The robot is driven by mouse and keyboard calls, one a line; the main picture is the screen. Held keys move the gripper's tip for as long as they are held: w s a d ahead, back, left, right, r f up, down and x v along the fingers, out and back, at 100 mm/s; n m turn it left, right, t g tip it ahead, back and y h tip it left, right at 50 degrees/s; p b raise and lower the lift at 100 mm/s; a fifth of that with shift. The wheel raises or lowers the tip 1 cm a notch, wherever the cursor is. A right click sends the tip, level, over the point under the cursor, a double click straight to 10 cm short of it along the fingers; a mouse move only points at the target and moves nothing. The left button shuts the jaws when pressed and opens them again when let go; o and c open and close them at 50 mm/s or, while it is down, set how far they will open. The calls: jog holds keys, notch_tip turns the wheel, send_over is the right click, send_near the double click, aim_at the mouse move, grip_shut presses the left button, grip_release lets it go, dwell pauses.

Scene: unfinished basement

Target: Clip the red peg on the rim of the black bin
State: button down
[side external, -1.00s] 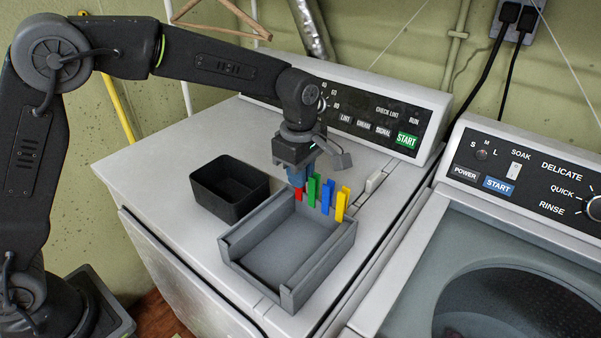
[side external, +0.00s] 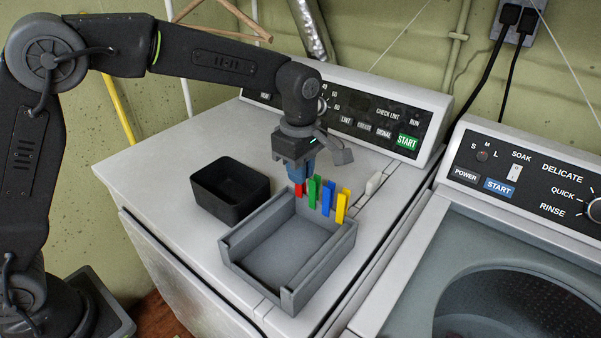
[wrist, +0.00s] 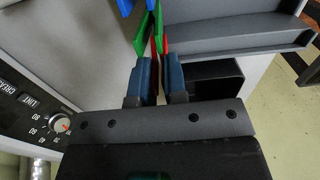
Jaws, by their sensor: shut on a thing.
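The red peg (side external: 299,190) is at the left end of the row of pegs on the grey tray's back wall. My gripper (side external: 299,181) points down over it and is shut on its upper part. In the wrist view the red peg (wrist: 166,45) shows between the blue fingertips (wrist: 160,62), partly behind the green peg. I cannot tell whether its lower end is clear of the tray wall. The black bin (side external: 232,207) stands empty and upright to the left of the gripper; part of it shows behind the right finger in the wrist view (wrist: 226,70).
The green (side external: 314,190), blue (side external: 327,198) and yellow (side external: 342,206) pegs stand on the back wall of the grey tray (side external: 256,292), close to my gripper. The control panel (side external: 350,118) rises behind. The white machine top (side external: 160,165) is clear left of the bin.

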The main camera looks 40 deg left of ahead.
jog(key=shift+r, duration=1.95)
jog(key=shift+a, duration=0.1)
jog(key=s+a+m, duration=0.4)
jog(key=a+m, duration=0.1)
jog(key=m, duration=0.7)
jog(key=s+a+r+m, duration=0.1)
jog(key=s+a+m, duration=0.3)
jog(key=m, duration=0.8)
jog(key=s+a+r+m, duration=0.1)
jog(key=s+a+m, duration=0.2)
jog(key=a+m, duration=0.5)
jog(key=m, duration=0.4)
jog(key=shift+s+a+r, duration=0.15)
jog(key=shift+s+a, duration=0.1)
jog(key=shift+s, duration=0.15)
jog(key=shift+f, duration=3.4)
